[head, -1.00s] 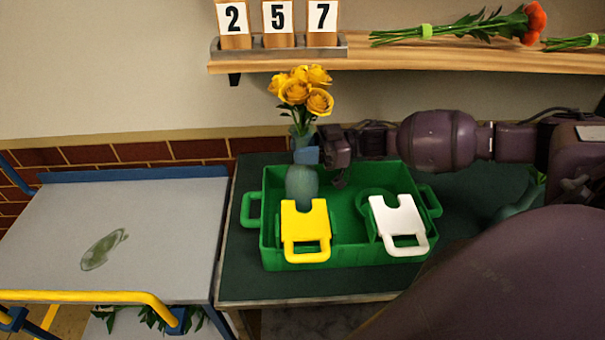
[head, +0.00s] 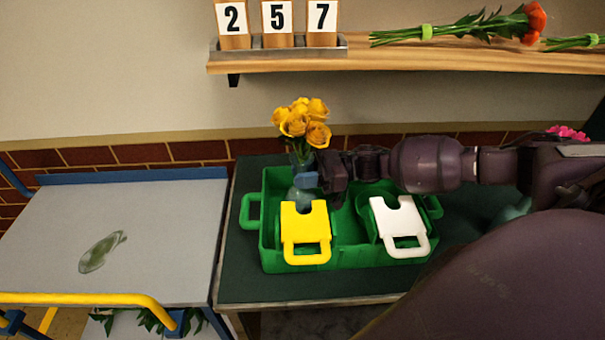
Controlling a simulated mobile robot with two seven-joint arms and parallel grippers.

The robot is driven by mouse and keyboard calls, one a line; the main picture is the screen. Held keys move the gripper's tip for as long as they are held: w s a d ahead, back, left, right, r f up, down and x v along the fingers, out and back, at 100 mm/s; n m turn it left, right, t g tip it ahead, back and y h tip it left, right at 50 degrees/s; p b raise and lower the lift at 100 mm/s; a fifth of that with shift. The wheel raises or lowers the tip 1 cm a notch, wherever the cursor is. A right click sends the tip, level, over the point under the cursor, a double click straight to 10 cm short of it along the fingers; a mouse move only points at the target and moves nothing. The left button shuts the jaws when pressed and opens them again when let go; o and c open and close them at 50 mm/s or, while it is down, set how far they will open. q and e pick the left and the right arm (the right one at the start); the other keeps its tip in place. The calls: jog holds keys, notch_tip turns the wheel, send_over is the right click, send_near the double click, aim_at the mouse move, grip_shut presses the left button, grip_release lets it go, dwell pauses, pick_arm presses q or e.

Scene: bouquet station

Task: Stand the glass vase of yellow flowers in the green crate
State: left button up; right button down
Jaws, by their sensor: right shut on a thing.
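The glass vase of yellow flowers (head: 302,160) is upright at the left part of the green crate (head: 345,256). Its yellow blooms (head: 303,122) rise above the crate's back wall. The lower part of the vase is inside the crate outline, partly hidden behind the yellow tag; I cannot tell whether it touches the crate floor. My right gripper (head: 312,181) comes in from the right and is shut on the vase at its neck. My left gripper is not in view.
A yellow tag (head: 305,228) and a white tag (head: 398,222) with handles sit at the crate's front. A grey cart (head: 150,215) with a green smear stands left. Above, a wooden shelf (head: 450,62) holds number blocks (head: 278,22) and wrapped flowers (head: 465,27).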

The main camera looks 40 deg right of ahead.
jog(key=c, duration=0.8)
grip_release()
jog(key=shift+d, duration=0.1)
jog(key=b+v, duration=0.1)
jog(key=v, duration=1)
jog(key=shift+s+d, duration=0.15)
jog(key=shift+d, duration=0.2)
